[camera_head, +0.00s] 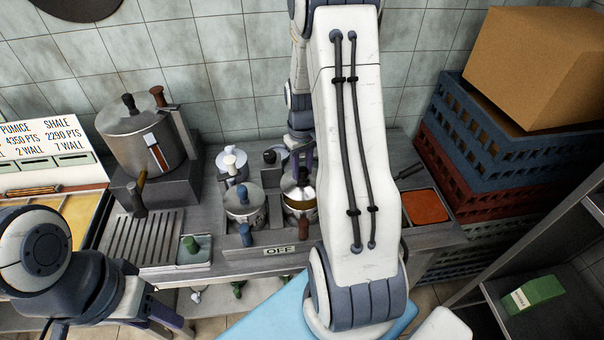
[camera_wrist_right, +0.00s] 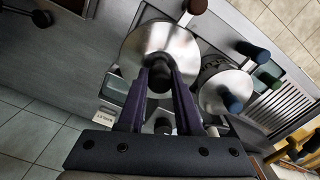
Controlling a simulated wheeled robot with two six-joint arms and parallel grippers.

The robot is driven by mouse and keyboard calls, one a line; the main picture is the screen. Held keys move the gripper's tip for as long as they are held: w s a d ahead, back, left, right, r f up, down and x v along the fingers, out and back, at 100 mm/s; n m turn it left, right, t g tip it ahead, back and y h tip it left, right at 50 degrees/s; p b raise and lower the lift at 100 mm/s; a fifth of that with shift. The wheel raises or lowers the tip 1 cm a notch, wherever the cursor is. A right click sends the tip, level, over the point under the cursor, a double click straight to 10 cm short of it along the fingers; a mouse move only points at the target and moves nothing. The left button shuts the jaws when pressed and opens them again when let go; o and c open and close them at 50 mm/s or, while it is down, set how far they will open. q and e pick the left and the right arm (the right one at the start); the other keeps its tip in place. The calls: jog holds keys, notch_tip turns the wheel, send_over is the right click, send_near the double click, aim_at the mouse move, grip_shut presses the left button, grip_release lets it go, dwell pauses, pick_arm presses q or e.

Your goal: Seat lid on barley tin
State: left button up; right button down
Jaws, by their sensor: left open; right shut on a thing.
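My right gripper (camera_head: 303,163) is shut on the black knob (camera_wrist_right: 160,76) of a round metal lid (camera_wrist_right: 148,48). In the head view this lid (camera_head: 298,192) is directly over a brass-coloured tin (camera_head: 301,211) with a brown handle, in the counter's front row. I cannot tell whether the lid touches the rim or is slightly above it. My left gripper (camera_head: 172,318) is low at the front left, open and empty, away from the tins. My right arm hides part of the counter to the right.
A blue-knobbed pot (camera_head: 243,206) stands close left of the brass-coloured tin, with a white-knobbed pot (camera_head: 232,163) behind it. A large steel pot (camera_head: 143,138) stands at the back left. An orange-filled tray (camera_head: 425,206) and stacked crates (camera_head: 480,130) are at the right.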

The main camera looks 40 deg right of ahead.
aim_at(302, 180)
jog(key=shift+f, duration=0.15)
jog(key=shift+f+b, duration=1.15)
jog(key=shift+f, duration=0.4)
jog(key=shift+f+b, duration=0.45)
jog(key=shift+f, duration=0.2)
dwell(0.5)
jog(key=c, duration=0.5)
grip_release()
notch_tip(302, 180, up, 10)
jog(key=shift+r+b, duration=0.25)
jog(key=shift+b, duration=0.8)
